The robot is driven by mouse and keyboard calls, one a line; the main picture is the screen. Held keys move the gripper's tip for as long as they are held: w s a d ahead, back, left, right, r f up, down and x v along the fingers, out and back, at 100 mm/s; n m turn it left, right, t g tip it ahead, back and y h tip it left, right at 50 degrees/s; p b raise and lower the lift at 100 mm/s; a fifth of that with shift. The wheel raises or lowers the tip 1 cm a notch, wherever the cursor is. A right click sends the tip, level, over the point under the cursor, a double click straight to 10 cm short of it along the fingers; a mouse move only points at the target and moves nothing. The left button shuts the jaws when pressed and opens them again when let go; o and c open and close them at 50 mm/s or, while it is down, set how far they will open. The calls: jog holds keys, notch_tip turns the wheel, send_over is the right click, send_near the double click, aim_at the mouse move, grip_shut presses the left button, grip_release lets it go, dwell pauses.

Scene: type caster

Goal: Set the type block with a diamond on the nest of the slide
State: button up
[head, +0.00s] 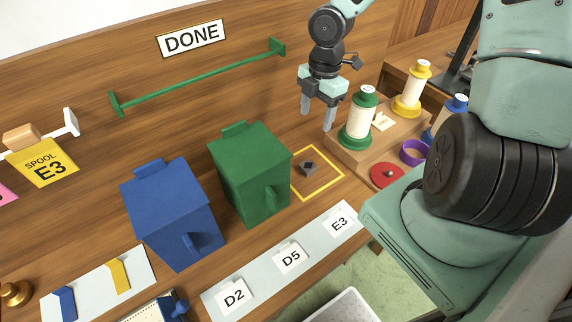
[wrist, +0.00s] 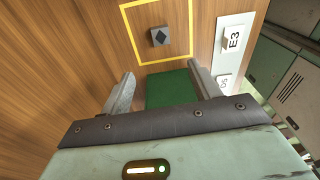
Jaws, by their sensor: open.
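The type block (head: 308,168) is small and grey with a dark diamond on its top. It lies on the wooden bench inside a yellow square outline (head: 328,193), just right of the green bin. It also shows near the top middle of the wrist view (wrist: 160,36). My gripper (head: 317,124) is open and empty, raised above and behind the block in the head view. In the wrist view its fingers (wrist: 162,88) are spread wide, and the block lies beyond them, apart from both. I cannot tell which part is the nest of the slide.
A green lidded bin (head: 250,175) and a blue one (head: 172,215) stand left of the block. A pale strip (head: 264,275) carries cards D2, D5 and E3. Spools stand on a wooden stand (head: 345,150) at right, near a red disc (head: 387,176). A green rail (head: 200,76) runs behind.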

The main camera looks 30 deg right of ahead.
jog(key=b, duration=0.2)
send_over(308, 165)
jog(key=shift+m, duration=0.3)
jog(key=f, duration=1)
jog(key=shift+w+d+f, duration=0.15)
jog(key=shift+w+f, duration=0.2)
jog(key=shift+s+f+b, duration=0.2)
jog(key=shift+f+b, duration=0.3)
jog(key=shift+f, duration=1.05)
jog(key=shift+s+f+b, duration=0.15)
jog(key=shift+f+b, duration=0.3)
jog(key=shift+f, duration=1.05)
jog(key=shift+r, duration=0.1)
jog(key=c, duration=1.3)
